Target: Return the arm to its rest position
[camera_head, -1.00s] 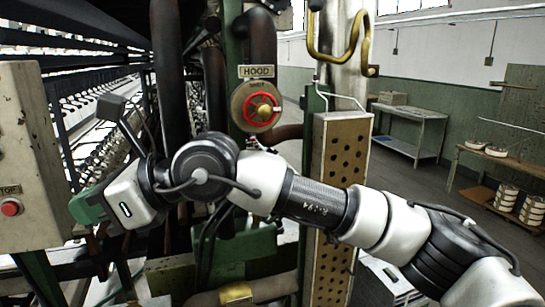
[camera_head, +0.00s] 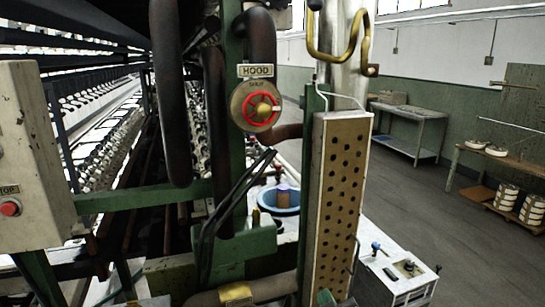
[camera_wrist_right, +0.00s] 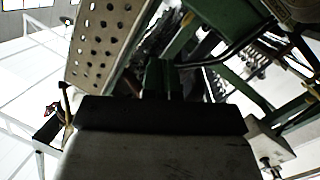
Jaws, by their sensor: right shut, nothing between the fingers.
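My right arm no longer crosses the head view. A small green tip at the bottom edge, by the foot of the perforated panel, looks like part of my right gripper (camera_head: 325,297). In the right wrist view, the green fingers of my right gripper (camera_wrist_right: 162,78) lie side by side, shut with nothing between them, beyond a dark and grey housing. My left gripper is in neither current view.
The tall perforated panel (camera_head: 338,200) stands close in front. A red hood valve wheel (camera_head: 261,108) is left of it, with a blue basin (camera_head: 280,198) below. A white-topped unit (camera_head: 395,275) stands low right. Open floor (camera_head: 410,190) lies beyond.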

